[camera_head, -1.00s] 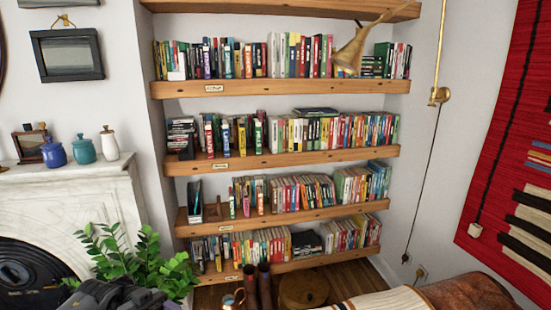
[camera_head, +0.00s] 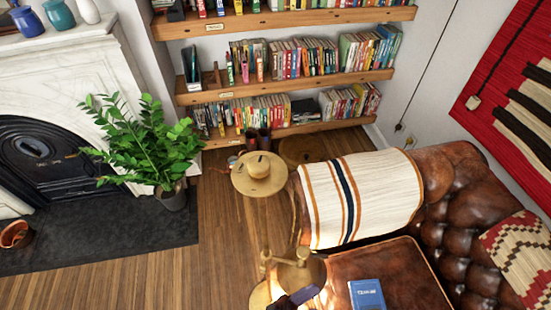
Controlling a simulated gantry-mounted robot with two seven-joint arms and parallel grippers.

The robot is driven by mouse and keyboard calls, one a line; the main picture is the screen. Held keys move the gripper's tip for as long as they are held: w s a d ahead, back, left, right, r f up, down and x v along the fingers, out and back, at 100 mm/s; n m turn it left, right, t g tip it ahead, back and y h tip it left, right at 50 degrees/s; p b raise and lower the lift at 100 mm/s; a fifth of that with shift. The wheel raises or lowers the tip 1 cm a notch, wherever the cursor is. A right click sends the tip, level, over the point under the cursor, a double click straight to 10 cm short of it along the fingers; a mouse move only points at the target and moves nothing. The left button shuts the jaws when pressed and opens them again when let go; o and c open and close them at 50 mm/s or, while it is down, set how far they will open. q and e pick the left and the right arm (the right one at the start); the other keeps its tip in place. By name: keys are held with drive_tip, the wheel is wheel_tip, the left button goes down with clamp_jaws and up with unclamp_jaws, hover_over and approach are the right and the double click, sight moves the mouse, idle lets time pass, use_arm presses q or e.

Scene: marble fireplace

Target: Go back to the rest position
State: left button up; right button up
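Neither of my grippers can be made out in the head view. A small dark piece (camera_head: 298,297) shows at the bottom edge, in front of a brass lamp (camera_head: 300,272). It is too cut off to tell what it is. No object is seen held.
A leather sofa (camera_head: 458,205) with a striped throw (camera_head: 335,205) and a blue book (camera_head: 367,295) fills the right. A round wooden side table (camera_head: 259,177) stands beside it. Bookshelves (camera_head: 290,85) are behind. A potted plant (camera_head: 150,145) and fireplace (camera_head: 75,75) are left. Wooden floor (camera_head: 215,240) is clear between.

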use_arm(q)
drive_tip(key=w+a+f+n+t+y, duration=0.2)
drive_tip(key=w+a+n+y, duration=0.15)
drive_tip(key=a+y, duration=0.5)
drive_tip(key=w+a+f+n+t+y, duration=0.15)
drive_tip(key=w+a+y, duration=0.25)
drive_tip(key=a+y, duration=0.5)
drive_tip(key=s+a+g+y, duration=0.2)
drive_tip(key=a+g+y, duration=0.25)
drive_tip(key=a, duration=0.45)
drive_tip(key=s+a+f+m+g+y, duration=0.25)
drive_tip(key=s+g, duration=0.25)
drive_tip(key=s, duration=0.3)
wheel_tip(320, 180, up, 28)
drive_tip(key=s+g+p, duration=0.1)
drive_tip(key=p, duration=2.9)
wheel_tip(320, 180, down, 46)
drive_tip(key=b, duration=4.6)
drive_tip(key=shift+r+h+b, duration=0.15)
drive_tip(key=shift+h+b, duration=0.15)
drive_tip(key=shift+h, duration=0.05)
drive_tip(key=shift+a, duration=0.1)
